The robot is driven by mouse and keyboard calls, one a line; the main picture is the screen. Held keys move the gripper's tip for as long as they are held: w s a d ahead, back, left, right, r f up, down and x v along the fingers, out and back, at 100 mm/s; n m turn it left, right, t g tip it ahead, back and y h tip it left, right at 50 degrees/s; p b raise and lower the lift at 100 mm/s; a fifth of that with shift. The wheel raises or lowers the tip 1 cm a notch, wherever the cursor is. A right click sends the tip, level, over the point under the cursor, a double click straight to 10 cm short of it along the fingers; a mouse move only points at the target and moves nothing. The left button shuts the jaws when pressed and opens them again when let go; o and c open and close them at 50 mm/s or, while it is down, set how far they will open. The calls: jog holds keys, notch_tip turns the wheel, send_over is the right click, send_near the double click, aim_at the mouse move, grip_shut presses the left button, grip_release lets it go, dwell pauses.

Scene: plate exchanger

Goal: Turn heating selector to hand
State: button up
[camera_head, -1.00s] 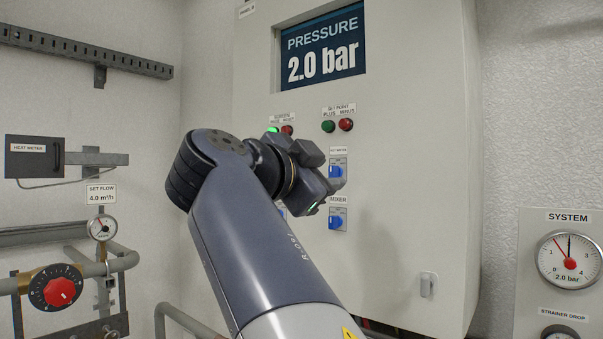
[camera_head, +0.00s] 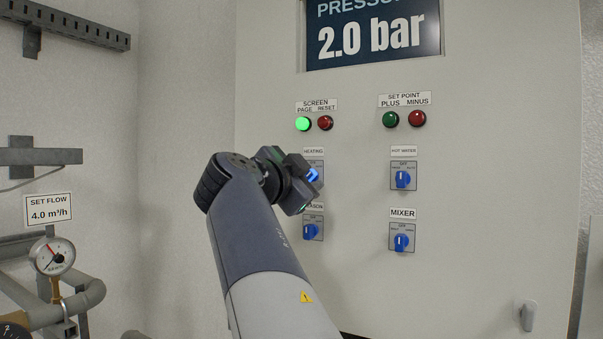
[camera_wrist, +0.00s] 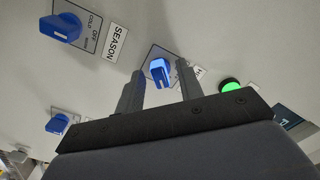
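The heating selector is a blue knob (camera_head: 313,175) on a grey plate under the HEATING label (camera_head: 313,151) on the panel. My gripper (camera_head: 305,178) is at this knob and covers part of its plate. In the wrist view the blue heating knob (camera_wrist: 159,70) lies between the tips of my two fingers (camera_wrist: 160,78). The fingers are spread, with a visible gap on each side of the knob. Whether either finger touches it I cannot tell. The knob's position marks are mostly hidden or too small to read.
The season knob (camera_head: 310,231) is just below, and the hot water knob (camera_head: 402,179) and mixer knob (camera_head: 401,242) are to the right. The lit green page button (camera_head: 303,124) and red reset button (camera_head: 325,123) are above. The display (camera_head: 372,35) reads 2.0 bar.

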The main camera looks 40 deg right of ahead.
jog(key=shift+c, duration=0.2)
grip_shut()
jog(key=shift+n, duration=0.3)
jog(key=n+b, duration=0.1)
jog(key=n, duration=1.1)
jog(key=shift+n, duration=0.3)
jog(key=n+p, duration=0.1)
jog(key=n, duration=0.3)
jog(key=shift+n, duration=0.4)
